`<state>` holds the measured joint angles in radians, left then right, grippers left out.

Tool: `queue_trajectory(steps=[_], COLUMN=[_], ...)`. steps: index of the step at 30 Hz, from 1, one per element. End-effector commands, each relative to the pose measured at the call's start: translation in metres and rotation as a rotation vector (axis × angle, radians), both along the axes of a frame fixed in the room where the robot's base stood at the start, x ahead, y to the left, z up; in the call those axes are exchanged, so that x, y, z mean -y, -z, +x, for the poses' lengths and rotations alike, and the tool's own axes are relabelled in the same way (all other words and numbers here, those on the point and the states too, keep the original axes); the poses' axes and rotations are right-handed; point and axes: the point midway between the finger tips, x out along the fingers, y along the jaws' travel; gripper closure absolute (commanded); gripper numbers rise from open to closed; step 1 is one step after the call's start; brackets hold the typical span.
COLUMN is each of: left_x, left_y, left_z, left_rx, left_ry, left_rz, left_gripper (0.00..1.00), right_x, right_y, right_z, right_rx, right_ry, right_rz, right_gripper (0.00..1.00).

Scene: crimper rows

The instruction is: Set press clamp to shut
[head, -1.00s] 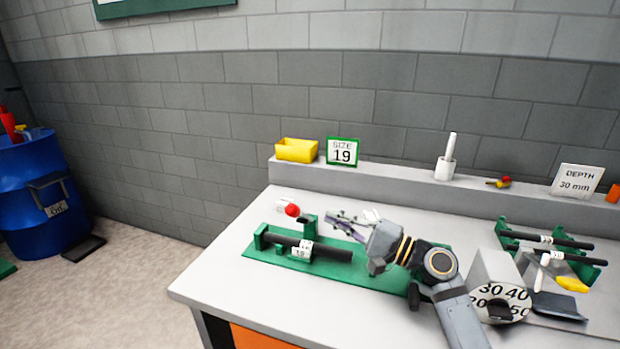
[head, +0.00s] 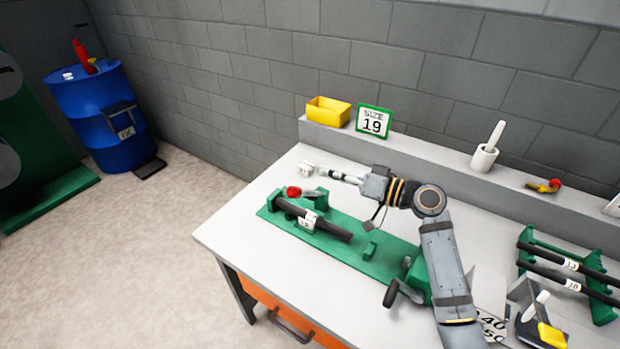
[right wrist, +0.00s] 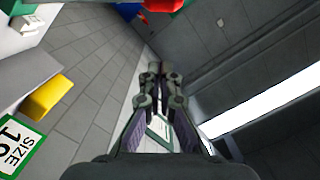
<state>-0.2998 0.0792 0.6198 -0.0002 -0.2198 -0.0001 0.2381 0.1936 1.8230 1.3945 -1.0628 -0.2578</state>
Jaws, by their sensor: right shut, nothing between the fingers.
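The green press (head: 375,262) lies along the table. A black tube (head: 335,230) with a white 19 label (head: 309,221) rests on its left part. A red knob (head: 293,192) of the clamp shows at the press's left end, with a short grey piece beside it. My right gripper (head: 328,174) is shut and empty, behind and to the right of the knob; I cannot tell if it touches the clamp. Its closed fingers (right wrist: 155,85) show in the right wrist view. My right arm hides part of the press's right end. My left gripper is not in view.
A small white object (head: 305,168) is by the gripper's tips. A rack of black tubes (head: 570,268) is at right. The table's front left is clear.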

Motion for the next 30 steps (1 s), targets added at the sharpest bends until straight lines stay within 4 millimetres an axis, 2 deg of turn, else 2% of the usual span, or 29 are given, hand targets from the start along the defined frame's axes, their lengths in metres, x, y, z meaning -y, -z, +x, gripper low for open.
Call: queue_trajectory(steps=[1, 5, 9, 15, 25, 28, 30], left_x=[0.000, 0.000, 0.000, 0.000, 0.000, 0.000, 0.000], left_y=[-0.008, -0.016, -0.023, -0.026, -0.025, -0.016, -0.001], left_z=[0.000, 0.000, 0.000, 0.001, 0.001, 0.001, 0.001], left_rx=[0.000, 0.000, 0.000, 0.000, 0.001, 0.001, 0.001], left_ry=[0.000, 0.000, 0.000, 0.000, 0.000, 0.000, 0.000], left_rz=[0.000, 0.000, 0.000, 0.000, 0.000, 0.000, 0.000], left_gripper=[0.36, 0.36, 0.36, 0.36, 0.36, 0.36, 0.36], right_x=[-0.011, -0.034, -0.043, -0.050, -0.051, -0.053, -0.057], right_y=[-0.005, -0.002, 0.018, 0.031, 0.033, 0.041, 0.051], right_z=[0.006, 0.020, 0.009, 0.003, 0.002, -0.001, -0.006], right_rx=[-0.001, -0.003, -0.006, -0.002, -0.001, 0.017, 0.051], right_ry=[-0.004, -0.003, -0.002, -0.001, 0.000, -0.001, -0.003], right_rz=[0.008, 0.006, 0.001, 0.000, -0.001, -0.013, -0.037], right_gripper=[1.00, 1.00, 1.00, 1.00, 1.00, 1.00, 1.00])
